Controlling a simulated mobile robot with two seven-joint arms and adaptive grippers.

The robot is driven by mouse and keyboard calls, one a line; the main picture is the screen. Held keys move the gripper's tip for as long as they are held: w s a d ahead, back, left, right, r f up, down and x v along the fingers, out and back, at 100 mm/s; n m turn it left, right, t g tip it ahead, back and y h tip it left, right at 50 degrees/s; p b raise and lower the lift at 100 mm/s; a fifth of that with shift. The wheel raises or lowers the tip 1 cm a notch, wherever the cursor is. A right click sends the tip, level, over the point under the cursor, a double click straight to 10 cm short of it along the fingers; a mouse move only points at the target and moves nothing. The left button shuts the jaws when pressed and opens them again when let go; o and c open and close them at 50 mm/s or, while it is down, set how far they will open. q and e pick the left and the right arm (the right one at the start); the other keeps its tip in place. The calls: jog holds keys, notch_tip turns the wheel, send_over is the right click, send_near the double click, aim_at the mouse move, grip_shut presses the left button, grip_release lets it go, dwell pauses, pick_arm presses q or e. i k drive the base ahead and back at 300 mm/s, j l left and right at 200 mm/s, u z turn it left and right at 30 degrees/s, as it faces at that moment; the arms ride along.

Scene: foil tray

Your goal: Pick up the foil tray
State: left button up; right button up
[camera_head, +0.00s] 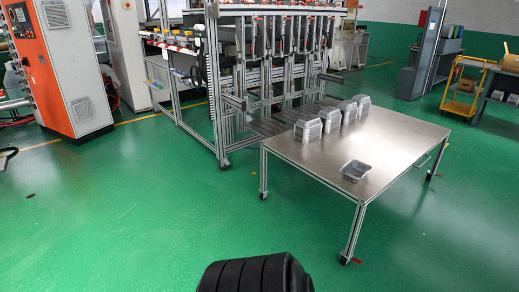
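A single silver foil tray (355,171) sits open side up near the front edge of a metal-topped table (397,152). It stands apart from several silver stacks, which look like upturned foil trays, along the table's far left edge; the nearest is the front stack (308,130). Neither of my grippers is in view. A black ribbed part at the bottom middle may belong to my own body; no gripper fingers show on it.
A metal frame machine (215,85) stands behind the table. An orange and white cabinet (62,70) is at the left, and a yellow cart (463,88) at the back right. The green floor in front of the table is clear.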

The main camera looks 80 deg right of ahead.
aim_at(354, 170)
jog(key=z, duration=3.55)
jog(key=i+u, duration=0.1)
jog(key=u, duration=0.25)
jog(key=i+l+u, duration=0.15)
jog(key=l, duration=0.2)
jog(key=i+l+u, duration=0.15)
jog(key=i+l, duration=0.15)
jog(key=i+l+u, duration=0.15)
jog(key=l, duration=0.25)
jog(key=i+l+u, duration=0.1)
jog(key=l, duration=0.3)
jog(key=i+l+u, duration=0.15)
jog(key=l, duration=0.25)
jog(key=i, duration=0.05)
